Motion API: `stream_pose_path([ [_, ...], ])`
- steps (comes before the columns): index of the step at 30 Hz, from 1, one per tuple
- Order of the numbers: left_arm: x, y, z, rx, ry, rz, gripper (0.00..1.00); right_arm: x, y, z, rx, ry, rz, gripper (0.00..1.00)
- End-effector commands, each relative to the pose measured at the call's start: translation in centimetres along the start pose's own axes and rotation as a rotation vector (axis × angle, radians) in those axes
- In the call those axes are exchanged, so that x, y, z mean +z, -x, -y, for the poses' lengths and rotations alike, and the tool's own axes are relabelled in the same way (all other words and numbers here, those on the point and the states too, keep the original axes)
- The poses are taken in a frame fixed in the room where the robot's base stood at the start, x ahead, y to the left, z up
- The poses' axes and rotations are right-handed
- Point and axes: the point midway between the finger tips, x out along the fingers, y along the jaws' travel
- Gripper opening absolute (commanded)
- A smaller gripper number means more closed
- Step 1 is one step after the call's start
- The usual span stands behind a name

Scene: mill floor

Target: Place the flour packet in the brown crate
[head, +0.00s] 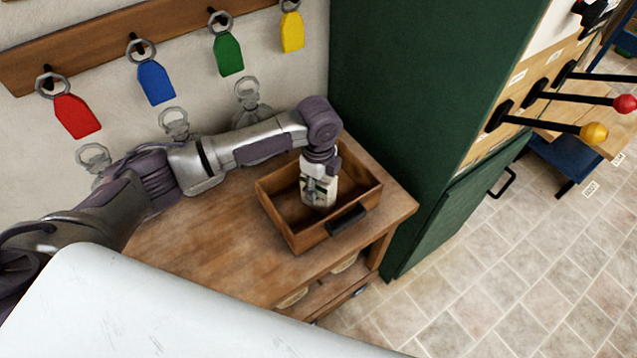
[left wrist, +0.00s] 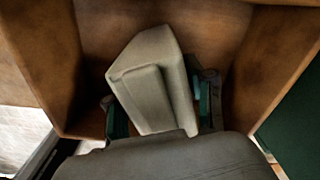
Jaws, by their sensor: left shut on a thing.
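The brown crate (head: 283,218) is an open wooden box with a dark handle, standing on the wooden bench top. My left gripper (head: 317,192) reaches down into it from above, its fingers closed on the pale flour packet (head: 324,188). In the left wrist view the packet (left wrist: 155,85) sits between the two green-padded fingers (left wrist: 160,105), a little tilted, with the crate's walls (left wrist: 45,50) around it. I cannot tell whether the packet touches the crate floor. My right gripper is in neither view.
The bench top (head: 210,240) is clear left of the crate. A tall green cabinet (head: 420,110) stands close on the right, with levers (head: 560,128) on its front. Red, blue, green and yellow tags hang from a wall rail (head: 110,50) behind my arm.

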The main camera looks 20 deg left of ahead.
Motion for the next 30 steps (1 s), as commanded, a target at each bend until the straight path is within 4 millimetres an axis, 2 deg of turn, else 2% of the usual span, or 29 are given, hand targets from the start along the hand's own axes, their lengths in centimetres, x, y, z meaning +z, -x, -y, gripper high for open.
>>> stream_pose_path([
  [2,0.0,-0.2,0.0,0.0,0.0,-0.001,0.0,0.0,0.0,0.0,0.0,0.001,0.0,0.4],
  [3,0.0,-0.2,0.0,0.001,0.0,0.0,0.6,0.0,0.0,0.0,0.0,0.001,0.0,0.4],
  [6,0.0,-0.2,0.0,0.001,0.0,0.0,0.77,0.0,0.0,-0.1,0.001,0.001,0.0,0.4],
  [15,0.0,-0.1,0.0,0.0,0.0,0.0,0.79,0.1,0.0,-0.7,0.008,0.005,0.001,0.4],
  [19,0.0,0.5,0.1,-0.002,0.0,0.0,0.79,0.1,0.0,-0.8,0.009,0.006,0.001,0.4],
  [23,0.0,2.6,0.1,-0.004,0.0,-0.001,0.79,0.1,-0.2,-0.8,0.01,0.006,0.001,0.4],
  [30,0.0,7.8,0.1,-0.004,-0.001,0.0,0.79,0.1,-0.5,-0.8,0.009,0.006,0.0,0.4],
])
